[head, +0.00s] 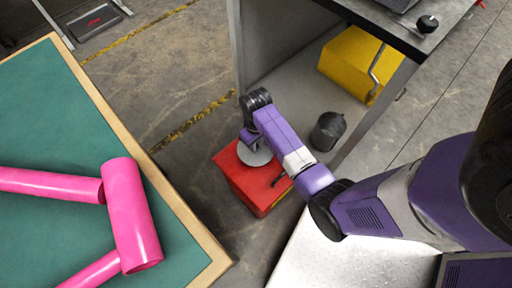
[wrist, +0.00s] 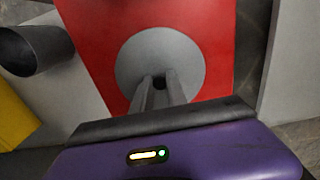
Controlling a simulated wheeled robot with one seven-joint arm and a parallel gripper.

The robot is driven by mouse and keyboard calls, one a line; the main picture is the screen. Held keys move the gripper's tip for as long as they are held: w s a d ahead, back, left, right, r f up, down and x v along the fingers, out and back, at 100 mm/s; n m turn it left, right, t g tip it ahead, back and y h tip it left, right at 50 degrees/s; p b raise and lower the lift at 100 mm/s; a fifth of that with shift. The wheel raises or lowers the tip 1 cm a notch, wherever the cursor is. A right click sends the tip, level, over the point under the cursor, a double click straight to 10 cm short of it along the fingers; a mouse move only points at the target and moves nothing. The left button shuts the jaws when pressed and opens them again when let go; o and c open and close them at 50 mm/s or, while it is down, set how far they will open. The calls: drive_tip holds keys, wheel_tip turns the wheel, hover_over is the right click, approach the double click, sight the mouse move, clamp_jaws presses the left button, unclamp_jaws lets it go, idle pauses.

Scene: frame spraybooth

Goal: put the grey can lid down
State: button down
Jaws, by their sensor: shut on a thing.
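The grey can lid (head: 255,154) is a flat round disc at the end of my arm, over the red box (head: 235,176). In the wrist view the lid (wrist: 182,50) lies against the red top (wrist: 100,25) behind my fingertips. My gripper (wrist: 160,86) is shut on the lid's small dark knob at its centre. In the head view my gripper (head: 248,138) is just above the lid and partly hides it. I cannot tell whether the lid touches the red top.
A dark grey can (head: 327,131) stands on the shelf to the right, with a yellow box (head: 350,62) behind it. A green-topped table (head: 60,120) with a pink tube frame (head: 130,215) is at left.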

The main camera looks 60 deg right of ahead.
drive_tip(key=shift+f+b, duration=0.3)
drive_tip(key=shift+f, duration=1.15)
drive_tip(key=shift+f, duration=0.15)
drive_tip(key=c, duration=1.3)
unclamp_jaws()
